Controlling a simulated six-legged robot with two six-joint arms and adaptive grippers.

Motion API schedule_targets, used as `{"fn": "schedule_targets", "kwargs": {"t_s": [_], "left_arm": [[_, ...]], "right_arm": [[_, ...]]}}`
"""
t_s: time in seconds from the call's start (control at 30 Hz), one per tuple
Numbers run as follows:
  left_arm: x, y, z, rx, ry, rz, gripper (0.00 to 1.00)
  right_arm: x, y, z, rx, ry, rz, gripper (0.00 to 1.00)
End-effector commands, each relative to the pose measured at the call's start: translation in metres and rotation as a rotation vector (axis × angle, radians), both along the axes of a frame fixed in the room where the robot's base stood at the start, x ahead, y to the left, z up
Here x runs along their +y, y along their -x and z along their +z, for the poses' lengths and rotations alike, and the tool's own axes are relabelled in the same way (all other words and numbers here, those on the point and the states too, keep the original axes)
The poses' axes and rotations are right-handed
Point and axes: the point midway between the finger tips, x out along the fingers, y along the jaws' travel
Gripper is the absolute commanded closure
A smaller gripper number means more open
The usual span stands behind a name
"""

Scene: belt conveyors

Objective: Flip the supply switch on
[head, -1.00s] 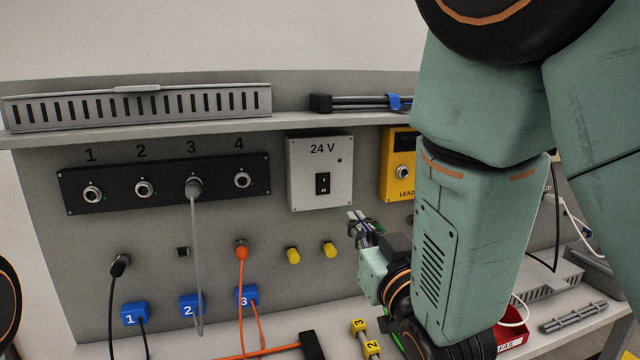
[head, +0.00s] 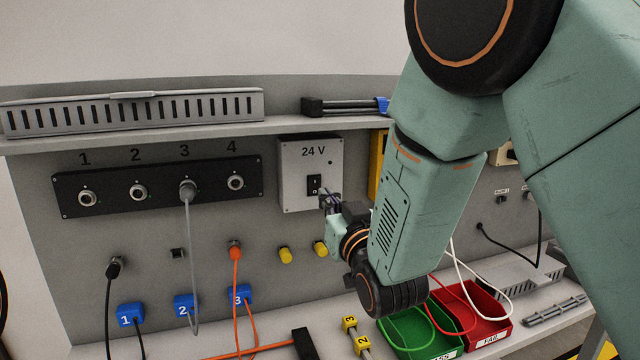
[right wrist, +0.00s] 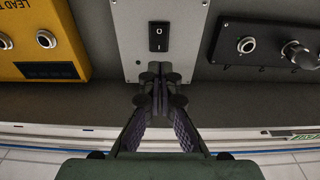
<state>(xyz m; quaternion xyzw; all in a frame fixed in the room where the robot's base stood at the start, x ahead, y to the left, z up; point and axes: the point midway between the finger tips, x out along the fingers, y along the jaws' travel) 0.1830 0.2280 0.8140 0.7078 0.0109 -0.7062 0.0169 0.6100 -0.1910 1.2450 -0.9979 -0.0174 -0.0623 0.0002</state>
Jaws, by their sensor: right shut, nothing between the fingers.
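The supply switch (head: 314,184) is a black rocker on the light grey 24 V box (head: 295,165), mounted on the grey panel. My right gripper (head: 328,200) is shut and empty, just below and to the right of the switch in the head view. In the right wrist view the switch (right wrist: 159,37) is straight ahead of the shut fingertips (right wrist: 158,72), with a visible gap between them in the picture; whether they touch the box is unclear. My left gripper is not in view.
A black strip (head: 155,186) with numbered sockets lies left of the box, with a grey cable in socket 3. The yellow lead box (right wrist: 40,40) is on the other side. Yellow plugs (head: 285,255) sit below. Green (head: 425,325) and red trays stand on the bench.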

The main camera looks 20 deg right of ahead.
Motion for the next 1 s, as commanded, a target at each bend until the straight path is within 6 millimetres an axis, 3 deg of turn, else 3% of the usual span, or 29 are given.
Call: {"fn": "schedule_targets", "kwargs": {"t_s": [0.2, 0.4, 1.0], "left_arm": [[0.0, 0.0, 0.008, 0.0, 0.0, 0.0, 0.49], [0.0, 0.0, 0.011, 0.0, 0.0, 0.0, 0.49], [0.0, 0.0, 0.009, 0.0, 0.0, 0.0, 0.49]], "right_arm": [[0.001, -0.033, 0.005, -0.001, -0.002, -0.001, 1.0], [0.001, -0.048, 0.006, 0.0, 0.0, -0.001, 1.0], [0.002, -0.057, 0.009, 0.001, 0.0, -0.001, 1.0]]}}
